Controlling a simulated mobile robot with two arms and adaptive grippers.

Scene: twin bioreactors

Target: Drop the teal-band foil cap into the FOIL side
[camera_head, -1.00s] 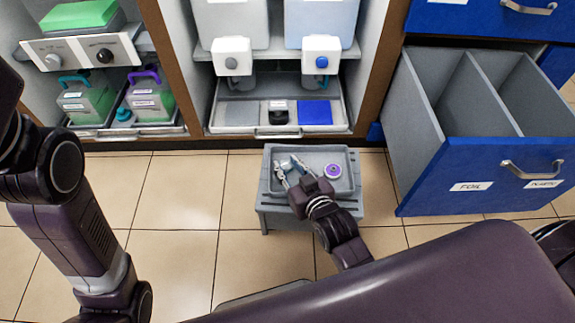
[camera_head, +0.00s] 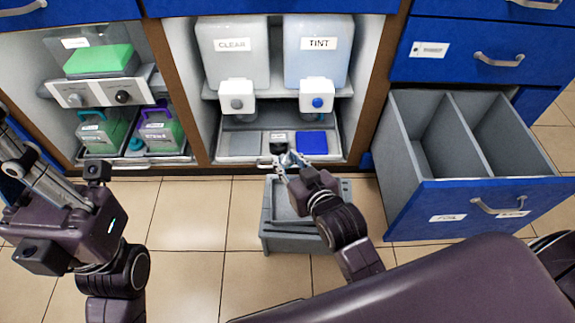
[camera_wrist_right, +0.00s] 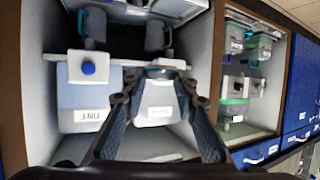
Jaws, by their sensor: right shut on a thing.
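My right gripper (camera_head: 288,162) is raised above the grey tray (camera_head: 268,205) on the small stool. In the right wrist view its fingers (camera_wrist_right: 165,75) are closed on the teal-band foil cap (camera_wrist_right: 166,63), a small pale piece with a teal edge at the fingertips. In the head view the cap is too small to make out. The open blue drawer (camera_head: 470,205) is to the right, with its FOIL label (camera_head: 447,218) at the front left. Its left compartment (camera_head: 436,140) looks empty. My left gripper (camera_head: 22,168) is at the left edge, its fingertips unclear.
A cabinet holds CLEAR (camera_head: 232,50) and TINT (camera_head: 318,48) containers above a shallow tray (camera_head: 222,150). Green-filled bottles (camera_head: 100,135) stand at left. A divider (camera_head: 462,130) splits the drawer. Open floor lies left of the stool.

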